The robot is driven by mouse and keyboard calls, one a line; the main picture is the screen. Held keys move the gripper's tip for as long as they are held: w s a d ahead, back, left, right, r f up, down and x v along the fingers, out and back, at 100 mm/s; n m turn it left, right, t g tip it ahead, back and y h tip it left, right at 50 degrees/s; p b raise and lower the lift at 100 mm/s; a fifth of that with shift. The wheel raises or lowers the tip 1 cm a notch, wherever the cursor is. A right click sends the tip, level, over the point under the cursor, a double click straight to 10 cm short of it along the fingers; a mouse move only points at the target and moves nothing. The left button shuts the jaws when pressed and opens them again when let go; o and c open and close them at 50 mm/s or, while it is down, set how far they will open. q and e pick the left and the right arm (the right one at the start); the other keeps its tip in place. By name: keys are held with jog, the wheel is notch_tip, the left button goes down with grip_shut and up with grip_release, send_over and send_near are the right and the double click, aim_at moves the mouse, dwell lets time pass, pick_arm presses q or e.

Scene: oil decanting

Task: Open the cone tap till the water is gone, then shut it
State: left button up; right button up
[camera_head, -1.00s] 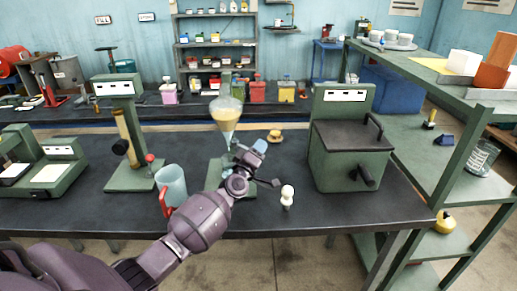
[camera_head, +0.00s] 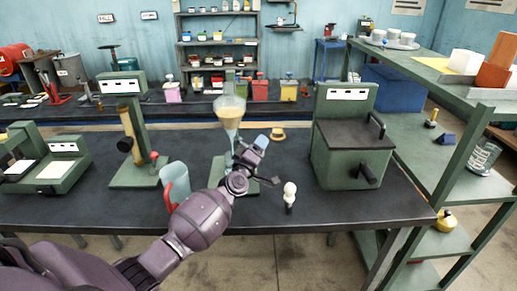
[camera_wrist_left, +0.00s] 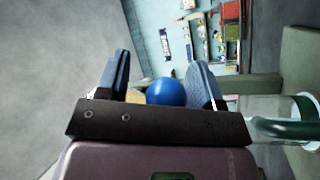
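The glass cone (camera_head: 230,110) stands upright in its green stand at the middle of the table, with yellowish liquid in it. Its tap and lower stem are partly hidden behind my left gripper in the head view. My left gripper (camera_head: 257,146) is just in front of the stem, to its right. In the left wrist view, the left gripper's fingers (camera_wrist_left: 162,84) are apart. A round blue knob (camera_wrist_left: 166,92) shows between them, nearer the right finger; I cannot tell whether they touch. My right gripper is not in view.
A clear jug with a red handle (camera_head: 174,180) stands left of my forearm. A small white-topped object (camera_head: 289,192) is near the front edge. A green lidded box (camera_head: 350,150) stands at right, and a green stand (camera_head: 135,140) at left.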

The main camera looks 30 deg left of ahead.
pick_arm(q)
jog(key=shift+w+f, duration=0.1)
jog(key=shift+f, duration=0.05)
jog(key=shift+d, duration=0.1)
jog(key=shift+s+f, duration=0.1)
jog(key=shift+s, duration=0.25)
jog(key=v, duration=1)
dwell(0.3)
dwell(2.8)
dwell(3.3)
